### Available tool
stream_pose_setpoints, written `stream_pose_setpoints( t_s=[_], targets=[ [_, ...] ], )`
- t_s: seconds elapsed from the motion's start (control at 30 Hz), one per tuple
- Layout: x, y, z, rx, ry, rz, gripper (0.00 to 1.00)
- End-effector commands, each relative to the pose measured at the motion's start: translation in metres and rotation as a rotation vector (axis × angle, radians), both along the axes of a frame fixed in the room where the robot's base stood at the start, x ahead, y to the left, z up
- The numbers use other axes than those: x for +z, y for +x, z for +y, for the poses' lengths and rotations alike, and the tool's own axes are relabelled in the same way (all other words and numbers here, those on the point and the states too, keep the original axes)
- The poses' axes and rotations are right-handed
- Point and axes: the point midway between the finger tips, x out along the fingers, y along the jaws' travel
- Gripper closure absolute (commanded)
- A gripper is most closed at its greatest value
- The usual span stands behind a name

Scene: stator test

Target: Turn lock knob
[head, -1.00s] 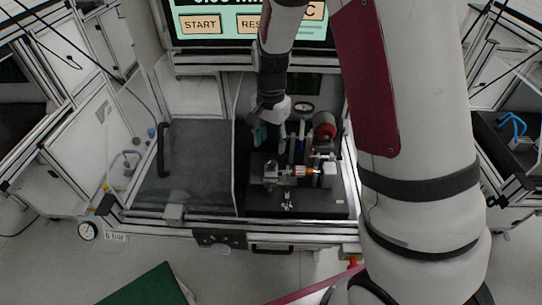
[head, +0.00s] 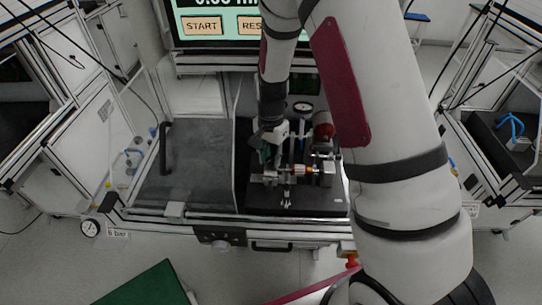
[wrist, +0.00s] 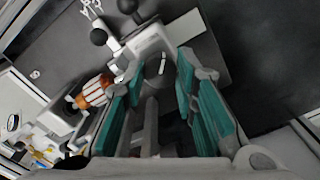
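The test fixture stands on a dark base plate (head: 310,202) in the head view. An orange-and-white stator (head: 303,170) sits in it; the stator also shows in the wrist view (wrist: 95,91). In the wrist view my gripper (wrist: 160,63) is open, its teal-padded fingers spread on either side of a light grey block (wrist: 152,42) with a small pale bar on it. I cannot tell whether this bar is the lock knob, or whether the fingers touch anything. In the head view my gripper (head: 268,152) is at the fixture's left.
A red cylinder (head: 324,132) and a round gauge (head: 303,107) stand behind the fixture. A clear panel (head: 236,165) stands just left of it, beside a grey surface (head: 190,165). A small metal clamp (head: 287,199) is in front. A screen (head: 240,22) is behind.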

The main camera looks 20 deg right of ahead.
Motion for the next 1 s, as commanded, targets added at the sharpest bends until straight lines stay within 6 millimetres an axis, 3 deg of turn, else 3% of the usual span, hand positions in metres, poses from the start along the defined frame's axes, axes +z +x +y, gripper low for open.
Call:
stream_pose_setpoints(
  t_s=[0.47, 1.0],
  targets=[
    [0.0, 0.0002, -0.0006, 0.068, 0.0, 0.0, 1.0],
    [0.0001, 0.0007, -0.0003, 0.517, 0.001, -0.001, 1.0]
  ],
)
